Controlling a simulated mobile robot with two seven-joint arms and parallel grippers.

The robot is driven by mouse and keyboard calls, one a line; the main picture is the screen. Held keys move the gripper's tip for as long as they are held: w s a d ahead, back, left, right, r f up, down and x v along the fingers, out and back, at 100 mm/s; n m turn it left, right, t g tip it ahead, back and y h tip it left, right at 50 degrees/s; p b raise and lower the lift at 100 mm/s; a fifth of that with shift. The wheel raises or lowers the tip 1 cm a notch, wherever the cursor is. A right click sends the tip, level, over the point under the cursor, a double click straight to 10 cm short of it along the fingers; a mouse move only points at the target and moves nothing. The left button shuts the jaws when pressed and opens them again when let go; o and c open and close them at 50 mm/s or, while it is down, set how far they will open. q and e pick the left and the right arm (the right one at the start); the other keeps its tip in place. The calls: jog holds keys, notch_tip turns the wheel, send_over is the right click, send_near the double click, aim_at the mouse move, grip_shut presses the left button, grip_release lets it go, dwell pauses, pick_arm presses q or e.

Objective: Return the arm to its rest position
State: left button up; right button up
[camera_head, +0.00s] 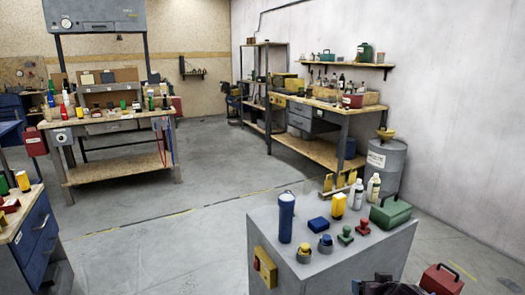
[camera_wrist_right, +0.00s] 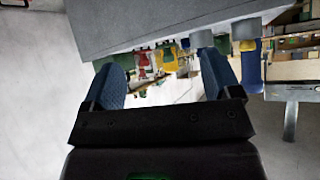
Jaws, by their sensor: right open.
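My right gripper (camera_wrist_right: 163,72) shows in the right wrist view with its two blue fingers spread apart and nothing between them. In the head view, a dark part of my right arm (camera_head: 386,286) shows at the bottom edge, in front of the grey cabinet (camera_head: 335,262). The wrist picture looks upside down, with the grey cabinet (camera_wrist_right: 130,22) across its top and the small objects hanging from it beyond the fingers. My left arm and left gripper are not in view.
On the cabinet stand a blue flashlight (camera_head: 286,218), a yellow container (camera_head: 339,206), white bottles (camera_head: 373,187), a green case (camera_head: 390,211) and several small pieces. A red toolbox (camera_head: 441,280) is at lower right. Workbenches (camera_head: 120,172) stand behind; the floor (camera_head: 160,245) between is clear.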

jog(key=s+a+r+n+t+y+p, duration=0.1)
jog(key=s+a+n, duration=0.2)
jog(key=s, duration=0.5)
jog(key=s+a+n+t+y+p, duration=0.1)
jog(key=s+a+n+t+p, duration=0.15)
jog(key=s, duration=0.55)
jog(key=s+d+f+m+g+h, duration=0.1)
jog(key=s+f+m, duration=0.1)
jog(key=s, duration=0.8)
jog(key=s+d+f+m+g+h+p, duration=0.1)
jog(key=s+d+f+g, duration=0.1)
jog(key=s, duration=0.9)
jog(key=shift+s+d+f+m+p, duration=0.15)
jog(key=shift+f+m+p, duration=0.2)
jog(key=shift+f, duration=0.35)
